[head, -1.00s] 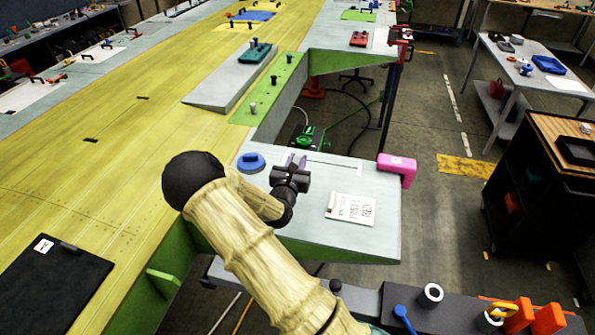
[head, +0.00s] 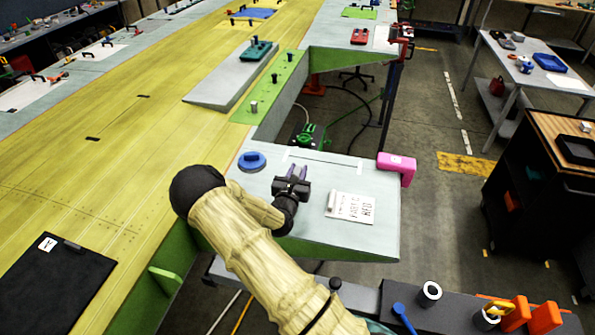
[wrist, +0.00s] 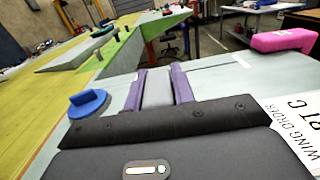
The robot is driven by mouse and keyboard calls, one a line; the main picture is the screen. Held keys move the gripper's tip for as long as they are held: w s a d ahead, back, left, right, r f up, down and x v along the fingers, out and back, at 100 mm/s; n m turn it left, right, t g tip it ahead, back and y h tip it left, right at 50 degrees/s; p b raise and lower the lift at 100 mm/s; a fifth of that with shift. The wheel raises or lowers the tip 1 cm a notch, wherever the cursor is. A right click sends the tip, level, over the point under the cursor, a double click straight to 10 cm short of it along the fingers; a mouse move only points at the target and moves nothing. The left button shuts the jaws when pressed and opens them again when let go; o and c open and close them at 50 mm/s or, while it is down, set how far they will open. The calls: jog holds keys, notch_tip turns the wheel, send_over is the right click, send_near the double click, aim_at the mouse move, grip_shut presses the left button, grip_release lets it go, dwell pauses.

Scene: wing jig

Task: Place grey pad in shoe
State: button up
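My gripper (wrist: 158,86) has two purple fingers and reaches over the pale grey-blue table. In the wrist view a grey pad (wrist: 157,92) fills the space between the fingers and seems to be held by them. I cannot tell whether the pad touches the table. I cannot pick out the shoe for sure in either view.
A blue round knob piece (head: 251,161) sits to the left of my gripper. A white printed card (head: 350,207) lies to the right. A pink block (head: 397,166) is on the table's right edge. Thin white marks lie beyond the gripper. The green ledge (head: 270,92) holds upright pegs.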

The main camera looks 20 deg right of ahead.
jog(key=o, duration=0.4)
jog(key=shift+c, duration=0.2)
jog(key=shift+r, duration=0.1)
jog(key=b+v, duration=0.4)
jog(key=v, duration=0.7)
jog(key=shift+a, duration=0.15)
jog(key=shift+s+a, duration=0.15)
jog(key=shift+s, duration=0.25)
jog(key=shift+r, duration=0.1)
